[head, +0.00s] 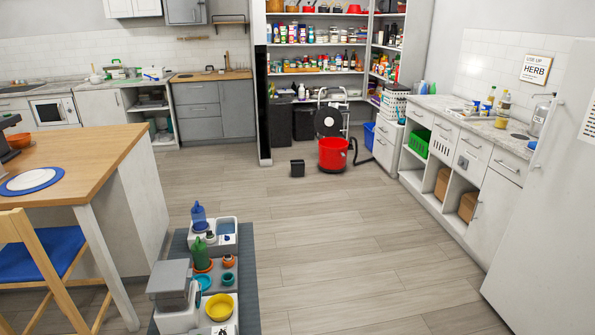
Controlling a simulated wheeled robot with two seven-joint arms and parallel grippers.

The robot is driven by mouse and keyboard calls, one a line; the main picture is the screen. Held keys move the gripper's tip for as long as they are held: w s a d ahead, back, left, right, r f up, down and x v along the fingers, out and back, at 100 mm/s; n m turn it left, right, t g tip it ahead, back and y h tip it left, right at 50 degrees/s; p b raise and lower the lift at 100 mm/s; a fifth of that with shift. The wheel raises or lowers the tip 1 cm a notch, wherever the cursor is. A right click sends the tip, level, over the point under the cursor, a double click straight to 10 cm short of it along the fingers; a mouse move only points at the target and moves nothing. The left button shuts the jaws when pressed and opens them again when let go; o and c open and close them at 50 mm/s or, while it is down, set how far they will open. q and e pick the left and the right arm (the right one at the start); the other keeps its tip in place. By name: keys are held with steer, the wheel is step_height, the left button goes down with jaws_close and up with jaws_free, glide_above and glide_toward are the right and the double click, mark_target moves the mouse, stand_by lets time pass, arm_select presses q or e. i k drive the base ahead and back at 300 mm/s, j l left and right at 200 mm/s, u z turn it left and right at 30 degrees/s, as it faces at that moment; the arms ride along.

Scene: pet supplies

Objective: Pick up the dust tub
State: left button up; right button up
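No thing in the head view is plainly marked as the dust tub. A red tub (333,157) stands on the floor at the back, in front of the shelves. Neither of my grippers is in view.
A grey mat (247,285) with pet bowls, bottles and a grey-lidded feeder lies front left. A wooden-topped island (90,155) and a blue-seated chair (45,255) stand at left. Cabinets (455,150) and a fridge (545,220) line the right. The middle floor is clear.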

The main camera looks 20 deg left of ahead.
mark_target(298, 168)
steer(key=i+l+z, duration=0.1)
steer(key=i, duration=0.2)
steer(key=i+l, duration=0.2)
steer(key=i+u, duration=0.2)
steer(key=i, duration=0.3)
steer(key=i+l+u, duration=0.15)
steer(key=i, duration=0.35)
steer(key=i+l+u, duration=0.2)
steer(key=i, duration=0.25)
steer(key=i+l+u, duration=0.15)
steer(key=i, duration=0.35)
steer(key=i+l+u, duration=0.1)
steer(key=i+u, duration=0.15)
steer(key=i, duration=1.6)
steer(key=i+z, duration=0.1)
steer(key=i, duration=0.5)
steer(key=i+j+z, duration=0.1)
steer(key=i, duration=0.5)
steer(key=i+j+z, duration=0.15)
steer(key=i, duration=0.45)
